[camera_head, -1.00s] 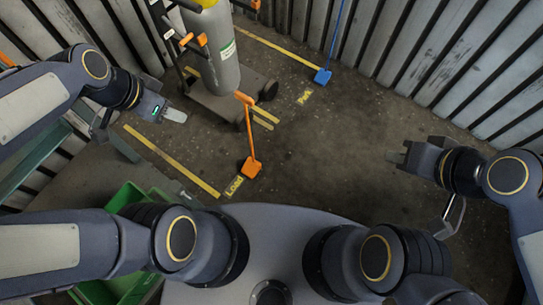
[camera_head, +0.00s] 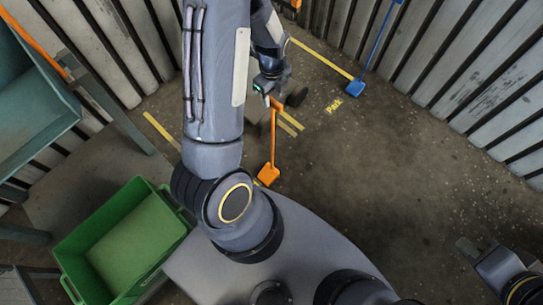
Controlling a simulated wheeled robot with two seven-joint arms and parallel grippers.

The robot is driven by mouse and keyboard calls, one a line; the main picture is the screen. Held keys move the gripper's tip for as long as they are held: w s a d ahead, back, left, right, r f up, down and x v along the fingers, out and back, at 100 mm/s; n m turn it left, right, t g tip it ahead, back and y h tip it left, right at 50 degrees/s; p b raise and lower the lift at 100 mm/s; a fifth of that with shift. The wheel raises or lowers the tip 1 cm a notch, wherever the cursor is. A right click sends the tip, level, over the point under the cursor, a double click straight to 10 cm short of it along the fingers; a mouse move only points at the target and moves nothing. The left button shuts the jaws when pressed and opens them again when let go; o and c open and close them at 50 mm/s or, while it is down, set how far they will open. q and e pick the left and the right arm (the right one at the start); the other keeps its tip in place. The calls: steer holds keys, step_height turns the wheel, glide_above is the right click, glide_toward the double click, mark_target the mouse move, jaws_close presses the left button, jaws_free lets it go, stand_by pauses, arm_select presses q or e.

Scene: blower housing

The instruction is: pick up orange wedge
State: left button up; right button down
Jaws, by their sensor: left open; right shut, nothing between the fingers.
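The orange wedge (camera_head: 268,174) sits on the floor in the head view, with a thin orange handle rising from it to a short crosspiece at the top. My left gripper (camera_head: 272,99) is at the handle's top end, its jaws open. At this size I cannot tell whether the handle's top lies between the fingers or just beside them. My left forearm stands across the picture left of the wedge and hides the ground there. My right gripper (camera_head: 466,247) is shut and empty at the lower right, far from the wedge.
A blue wedge (camera_head: 356,88) with a long blue handle stands near the back wall, by a yellow "Park" marking (camera_head: 334,106). A green bin (camera_head: 68,245) is at the lower left, below a teal shelf (camera_head: 40,130). The floor at centre right is clear.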

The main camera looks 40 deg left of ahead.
mark_target(273, 100)
arm_select(q)
step_height(273, 100, down, 4)
steer(key=shift+w+f, duration=0.1)
steer(key=shift+d, duration=0.1)
jaws_close()
stand_by(1.4)
